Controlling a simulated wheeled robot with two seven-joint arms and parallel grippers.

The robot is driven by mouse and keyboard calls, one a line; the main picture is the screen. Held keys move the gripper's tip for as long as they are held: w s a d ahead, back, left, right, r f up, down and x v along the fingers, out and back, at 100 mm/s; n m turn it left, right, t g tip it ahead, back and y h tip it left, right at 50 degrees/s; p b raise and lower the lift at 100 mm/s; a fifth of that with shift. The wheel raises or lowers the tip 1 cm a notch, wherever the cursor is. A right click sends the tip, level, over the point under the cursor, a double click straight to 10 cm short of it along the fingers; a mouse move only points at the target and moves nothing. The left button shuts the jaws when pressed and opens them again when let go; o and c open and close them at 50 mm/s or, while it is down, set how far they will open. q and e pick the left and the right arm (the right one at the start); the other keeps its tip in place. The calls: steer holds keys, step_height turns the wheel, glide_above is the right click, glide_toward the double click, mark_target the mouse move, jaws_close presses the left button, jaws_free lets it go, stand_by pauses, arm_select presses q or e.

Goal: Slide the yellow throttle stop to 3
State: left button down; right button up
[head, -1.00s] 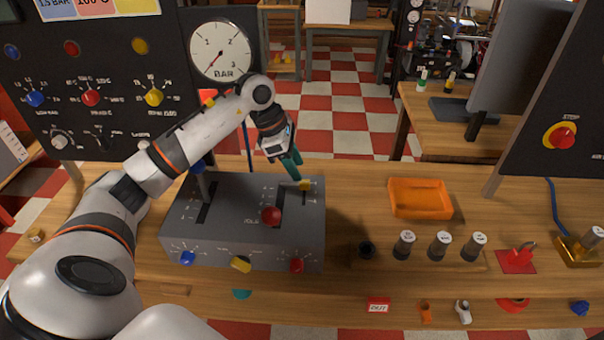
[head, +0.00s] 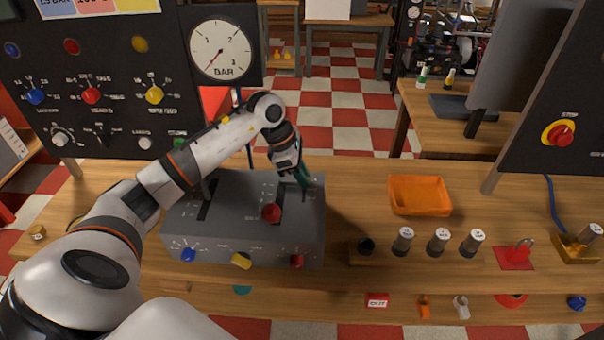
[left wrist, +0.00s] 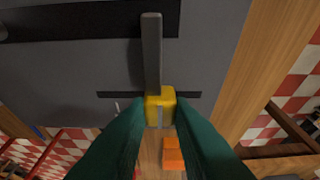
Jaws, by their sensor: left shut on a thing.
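The yellow throttle stop (left wrist: 160,106) shows in the left wrist view between the two green fingertips of my left gripper (left wrist: 160,125). It sits at a dark slot across the grey control box. The fingers are shut on it from both sides. In the head view my left gripper (head: 304,184) is at the far right part of the grey control box (head: 216,240) and hides the stop. The scale numbers beside the stop are too small or hidden to read. My right gripper is not in view.
A lever with a red ball knob (head: 270,212) stands on the box, left of and nearer than my gripper. Blue, yellow and red knobs line its front. An orange tray (head: 420,211) stands to the right, with bare tabletop between it and the box.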

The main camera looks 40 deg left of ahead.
arm_select(q)
steer(key=shift+s+d+f+b, duration=0.15)
steer(key=shift+s+b, duration=0.15)
steer(key=shift+b, duration=0.2)
steer(key=shift+s+d+r, duration=0.2)
steer(key=shift+s, duration=0.05)
steer(key=c, duration=1.3)
jaws_free()
steer(key=b+v, duration=0.1)
steer(key=v, duration=1.1)
steer(key=shift+f, duration=0.1)
